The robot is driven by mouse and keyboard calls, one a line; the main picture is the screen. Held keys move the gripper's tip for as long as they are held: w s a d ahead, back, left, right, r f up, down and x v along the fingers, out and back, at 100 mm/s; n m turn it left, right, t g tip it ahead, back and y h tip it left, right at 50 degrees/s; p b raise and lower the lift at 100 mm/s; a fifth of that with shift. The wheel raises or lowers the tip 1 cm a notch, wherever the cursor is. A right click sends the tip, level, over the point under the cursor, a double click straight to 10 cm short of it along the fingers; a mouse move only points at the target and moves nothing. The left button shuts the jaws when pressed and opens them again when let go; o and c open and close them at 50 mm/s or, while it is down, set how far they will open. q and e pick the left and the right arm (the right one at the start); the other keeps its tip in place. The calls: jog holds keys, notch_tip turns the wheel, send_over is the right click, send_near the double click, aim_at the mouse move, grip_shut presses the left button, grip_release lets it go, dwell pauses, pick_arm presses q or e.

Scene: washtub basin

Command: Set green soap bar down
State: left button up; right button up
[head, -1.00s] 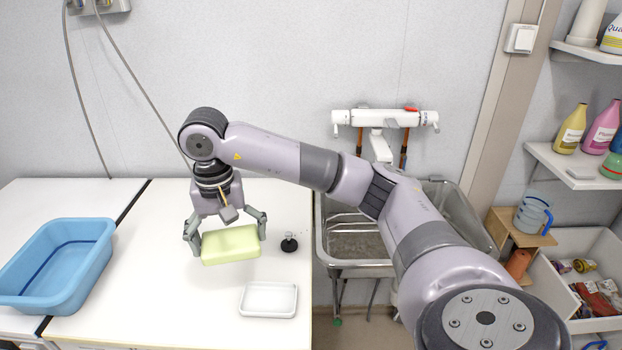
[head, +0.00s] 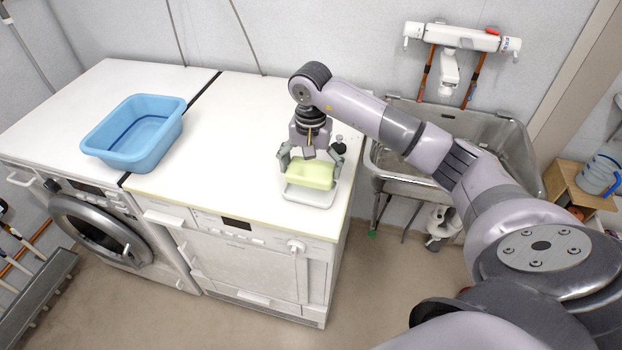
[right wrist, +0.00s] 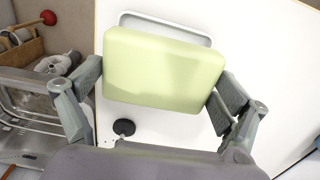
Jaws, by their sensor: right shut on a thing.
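The green soap bar (head: 310,174) is pale green and block-shaped. My right gripper (head: 311,166) is shut on it, with one finger at each end. In the head view the bar appears over the white soap dish (head: 311,198), whose front rim shows below it. In the right wrist view the bar (right wrist: 163,72) fills the space between the fingers of the gripper (right wrist: 150,92), and part of the dish rim (right wrist: 165,25) shows beyond it. I cannot tell whether the bar touches the dish. My left gripper is not in view.
A blue tub (head: 134,134) stands to the left on the white worktop (head: 225,140). A black plug (right wrist: 124,127) lies near the dish. The metal sink (head: 480,130) is to the right. The worktop between tub and dish is clear.

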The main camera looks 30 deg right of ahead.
aim_at(311, 192)
jog(key=shift+w+f, duration=0.1)
jog(key=shift+f, duration=0.6)
notch_tip(311, 192, down, 4)
jog(key=shift+f+p, duration=0.1)
jog(key=shift+p, duration=0.45)
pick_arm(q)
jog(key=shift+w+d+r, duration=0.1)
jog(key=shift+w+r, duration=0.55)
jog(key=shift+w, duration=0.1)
pick_arm(e)
jog(key=shift+f, duration=0.1)
jog(key=o, duration=1)
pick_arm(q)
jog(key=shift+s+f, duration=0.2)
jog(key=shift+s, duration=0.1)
pick_arm(e)
jog(key=shift+o, duration=0.2)
